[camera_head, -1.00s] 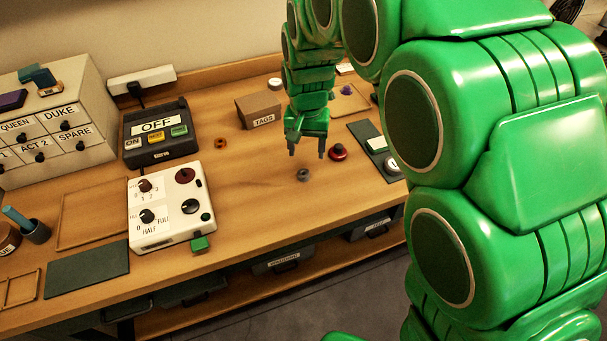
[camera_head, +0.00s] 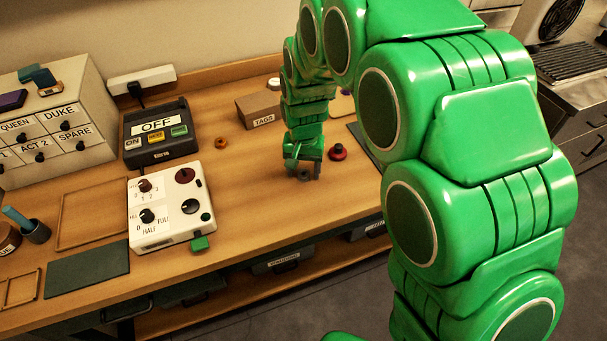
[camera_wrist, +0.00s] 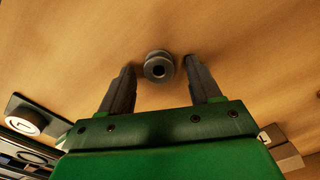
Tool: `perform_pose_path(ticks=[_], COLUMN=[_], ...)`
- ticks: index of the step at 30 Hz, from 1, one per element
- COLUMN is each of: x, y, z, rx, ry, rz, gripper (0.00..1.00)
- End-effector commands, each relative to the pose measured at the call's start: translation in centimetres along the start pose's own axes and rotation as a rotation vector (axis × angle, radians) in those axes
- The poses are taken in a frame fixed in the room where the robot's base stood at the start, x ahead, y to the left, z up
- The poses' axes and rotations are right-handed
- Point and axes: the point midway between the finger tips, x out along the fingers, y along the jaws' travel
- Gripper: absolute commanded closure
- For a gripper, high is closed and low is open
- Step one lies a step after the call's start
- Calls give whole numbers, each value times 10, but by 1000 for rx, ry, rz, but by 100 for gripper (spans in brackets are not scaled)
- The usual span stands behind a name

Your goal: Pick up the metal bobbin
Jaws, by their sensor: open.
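The metal bobbin (camera_wrist: 158,65) is a small grey spool on the wooden tabletop. In the wrist view it lies just beyond and between the two fingertips of my gripper (camera_wrist: 158,68), with a gap to each finger. In the head view my gripper (camera_head: 303,174) is low over the table. The bobbin (camera_head: 304,175) is mostly hidden there by the fingers. My gripper is open and holds nothing.
A red knob-like object (camera_head: 337,152) stands just right of my gripper. An orange ring (camera_head: 221,143) lies to the left, and the TAGS box (camera_head: 262,110) is behind. The white control box (camera_head: 170,208) is further left.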

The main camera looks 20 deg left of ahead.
Motion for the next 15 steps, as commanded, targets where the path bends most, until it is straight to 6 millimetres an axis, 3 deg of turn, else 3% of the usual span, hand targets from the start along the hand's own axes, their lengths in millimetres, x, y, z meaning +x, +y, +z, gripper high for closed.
perform_pose_path(ticks=[5, 15], x=[0, 0], y=[0, 0], z=[0, 0], rx=[0, 0], ry=[0, 0], rz=[0, 0], gripper=[37, 87])
